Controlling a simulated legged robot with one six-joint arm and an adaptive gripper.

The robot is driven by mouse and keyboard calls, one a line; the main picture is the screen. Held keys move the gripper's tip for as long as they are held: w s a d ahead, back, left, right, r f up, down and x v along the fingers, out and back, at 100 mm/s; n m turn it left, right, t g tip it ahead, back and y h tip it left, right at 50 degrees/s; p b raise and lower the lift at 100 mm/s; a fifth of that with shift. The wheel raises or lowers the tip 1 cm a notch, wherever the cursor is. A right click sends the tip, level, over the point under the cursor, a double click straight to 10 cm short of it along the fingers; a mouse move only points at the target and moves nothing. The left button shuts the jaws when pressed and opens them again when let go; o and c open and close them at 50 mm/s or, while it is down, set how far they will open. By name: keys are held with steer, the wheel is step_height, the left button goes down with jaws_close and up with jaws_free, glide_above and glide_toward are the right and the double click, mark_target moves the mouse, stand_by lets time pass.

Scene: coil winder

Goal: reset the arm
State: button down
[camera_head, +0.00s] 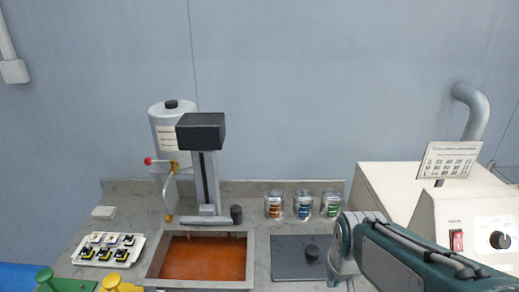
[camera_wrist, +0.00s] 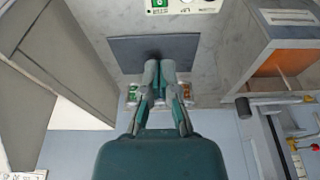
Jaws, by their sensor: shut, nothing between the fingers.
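My gripper (camera_wrist: 161,75) shows in the wrist view, its two grey-and-green fingers together with nothing between them. It points at the worktop near a dark square plate (camera_wrist: 120,53). In the head view my arm reaches in at the lower right, and the gripper itself is not clearly seen there. The dark plate, with a black knob on it, also shows in the head view (camera_head: 290,268), left of my arm.
A tank of orange liquid (camera_head: 203,260) is set into the worktop. Three cans (camera_head: 302,206) stand at the back. A beige machine (camera_head: 455,215) with a dial stands right. A tray of small parts (camera_head: 107,248) and a grey cylinder (camera_head: 166,135) are left.

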steer(key=s+r+t, duration=0.2)
steer(key=s+r, duration=0.5)
steer(key=s, duration=0.2)
steer(key=shift+r+t, duration=0.25)
steer(key=shift+t, duration=0.15)
